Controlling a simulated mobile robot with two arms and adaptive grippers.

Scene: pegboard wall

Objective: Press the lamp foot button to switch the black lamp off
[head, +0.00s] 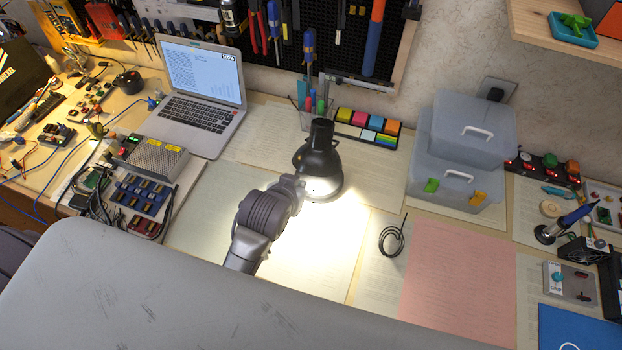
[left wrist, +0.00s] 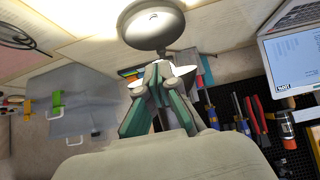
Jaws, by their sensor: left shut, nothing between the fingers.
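The black lamp (head: 318,158) stands on the desk near the middle of the head view. It is lit, and a bright pool of light lies on the papers in front of it. A round, glossy part of the lamp (left wrist: 153,27) fills the top middle of the left wrist view. The foot button cannot be made out in either view. My left gripper (head: 298,186) is just left of the lamp's lower part. Its fingers (left wrist: 158,72) are shut and empty. Whether they touch the lamp cannot be told. My right gripper is not in view.
A laptop (head: 203,90) and a grey device (head: 152,155) stand to the left. A pen holder and colored sticky notes (head: 367,128) are behind the lamp. Clear storage boxes (head: 462,150) and a black cable coil (head: 391,240) are to the right. Papers lie in front.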

